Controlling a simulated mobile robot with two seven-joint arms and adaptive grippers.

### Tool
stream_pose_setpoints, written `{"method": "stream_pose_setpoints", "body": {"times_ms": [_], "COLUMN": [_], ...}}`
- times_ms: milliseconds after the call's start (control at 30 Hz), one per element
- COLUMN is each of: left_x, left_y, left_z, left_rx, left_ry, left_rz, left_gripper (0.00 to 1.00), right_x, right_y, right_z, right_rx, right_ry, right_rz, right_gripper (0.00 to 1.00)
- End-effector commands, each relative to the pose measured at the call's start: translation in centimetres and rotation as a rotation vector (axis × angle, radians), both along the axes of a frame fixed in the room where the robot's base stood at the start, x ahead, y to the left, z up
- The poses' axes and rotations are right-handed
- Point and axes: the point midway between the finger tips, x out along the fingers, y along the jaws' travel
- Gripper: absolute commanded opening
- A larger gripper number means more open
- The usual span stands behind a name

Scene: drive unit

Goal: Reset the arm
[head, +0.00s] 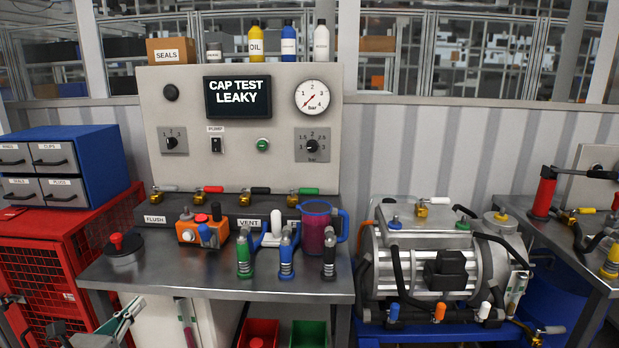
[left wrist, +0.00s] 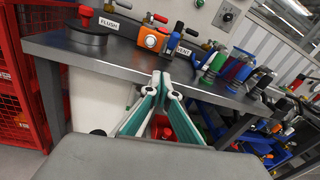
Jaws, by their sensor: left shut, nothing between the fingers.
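My left gripper (head: 132,308) shows at the lower left of the head view, low in front of the steel bench (head: 210,285). Its green and white fingers are partly cut off by my own arm. In the left wrist view the fingertips (left wrist: 161,78) are together with nothing between them, apart from the bench's front edge. My right gripper does not show in either view.
A red mesh cabinet (head: 60,265) stands left. Red (head: 260,333) and green (head: 309,334) bins sit below. A drive unit (head: 440,260) stands right.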

Motion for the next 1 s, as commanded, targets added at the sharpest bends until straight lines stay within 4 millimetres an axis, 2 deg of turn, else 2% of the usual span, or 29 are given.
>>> {"method": "stream_pose_setpoints", "body": {"times_ms": [33, 167, 267, 367, 500, 600, 700, 800, 900, 1000], "left_x": [-1.1, -3.4, -6.0, -9.5, -15.6, -20.0, -23.3, -25.4, -26.5, -26.6], "left_y": [-1.2, -3.4, -5.6, -8.3, -12.8, -15.7, -18.0, -19.4, -20.1, -20.2], "left_z": [-2.6, -7.3, -11.3, -15.7, -21.5, -24.4, -26.2, -27.1, -27.5, -27.6], "left_rx": [-0.120, -0.435, -0.722, -1.066, -1.629, -2.010, -2.312, -2.512, -2.613, -2.633], "left_ry": [0.055, 0.173, 0.279, 0.396, 0.549, 0.616, 0.639, 0.634, 0.627, 0.625], "left_rz": [0.006, 0.042, 0.092, 0.175, 0.362, 0.524, 0.671, 0.777, 0.832, 0.843], "left_gripper": [0.00, 0.00, 0.00, 0.00, 0.00, 0.00, 0.00, 0.00, 0.00, 0.00], "right_x": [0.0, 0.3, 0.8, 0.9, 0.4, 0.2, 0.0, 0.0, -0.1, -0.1], "right_y": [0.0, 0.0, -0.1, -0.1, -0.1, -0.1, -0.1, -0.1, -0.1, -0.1], "right_z": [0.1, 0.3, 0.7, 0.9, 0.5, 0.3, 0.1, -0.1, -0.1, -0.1], "right_rx": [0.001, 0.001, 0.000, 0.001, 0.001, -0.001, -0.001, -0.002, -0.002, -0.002], "right_ry": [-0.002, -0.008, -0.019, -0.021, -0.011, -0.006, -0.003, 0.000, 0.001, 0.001], "right_rz": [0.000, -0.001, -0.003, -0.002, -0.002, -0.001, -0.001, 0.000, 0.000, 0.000], "right_gripper": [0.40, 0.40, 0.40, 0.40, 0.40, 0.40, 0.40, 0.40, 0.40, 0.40]}}
